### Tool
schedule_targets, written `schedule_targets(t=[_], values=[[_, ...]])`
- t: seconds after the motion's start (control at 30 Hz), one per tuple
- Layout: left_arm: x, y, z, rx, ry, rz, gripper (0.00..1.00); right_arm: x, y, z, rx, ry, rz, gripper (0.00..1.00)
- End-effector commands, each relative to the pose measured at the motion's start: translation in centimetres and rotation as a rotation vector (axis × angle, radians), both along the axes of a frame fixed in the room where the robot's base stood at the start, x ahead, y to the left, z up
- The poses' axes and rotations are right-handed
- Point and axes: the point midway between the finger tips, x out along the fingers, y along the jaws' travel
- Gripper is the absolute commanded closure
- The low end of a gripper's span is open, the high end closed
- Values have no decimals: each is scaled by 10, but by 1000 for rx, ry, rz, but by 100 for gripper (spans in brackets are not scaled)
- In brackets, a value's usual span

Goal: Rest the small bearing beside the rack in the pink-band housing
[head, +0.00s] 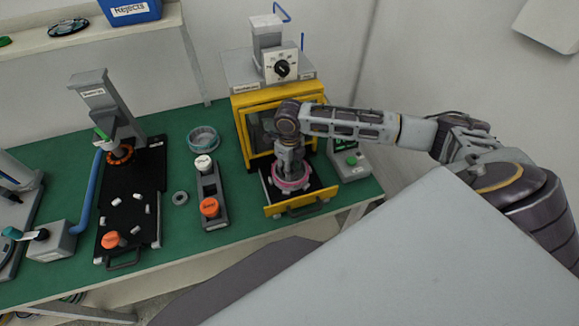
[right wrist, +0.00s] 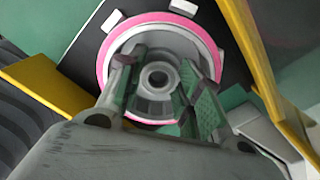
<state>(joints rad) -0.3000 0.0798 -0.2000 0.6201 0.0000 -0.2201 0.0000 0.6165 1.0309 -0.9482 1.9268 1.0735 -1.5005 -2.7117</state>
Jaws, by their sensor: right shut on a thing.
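The pink-band housing (head: 290,188) sits on the pulled-out drawer of the yellow-framed unit. In the right wrist view its pink rim (right wrist: 103,62) surrounds my fingertips. My right gripper (head: 289,165) points down over the housing. In the right wrist view its two fingers (right wrist: 160,85) are shut on a grey ring-shaped bearing (right wrist: 158,101) with a dark bore. The bearing lies within the housing's outline; I cannot tell whether it touches the housing. Another small grey ring (head: 180,198) lies on the green mat left of the grey rack (head: 207,184). My left gripper is not in view.
The yellow frame (head: 238,118) stands close behind my gripper. A teal-band ring (head: 203,138) lies behind the rack. A black tray (head: 130,220) holds several small white pieces.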

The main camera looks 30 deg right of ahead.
Motion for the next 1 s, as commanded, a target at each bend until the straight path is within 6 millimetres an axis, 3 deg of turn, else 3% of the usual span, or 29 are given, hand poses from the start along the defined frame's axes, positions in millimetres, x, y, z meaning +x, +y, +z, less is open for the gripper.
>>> schedule_targets(t=[1.0], values=[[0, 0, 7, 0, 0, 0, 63, 0, 0, -1, 0, 0, 0, 95]])
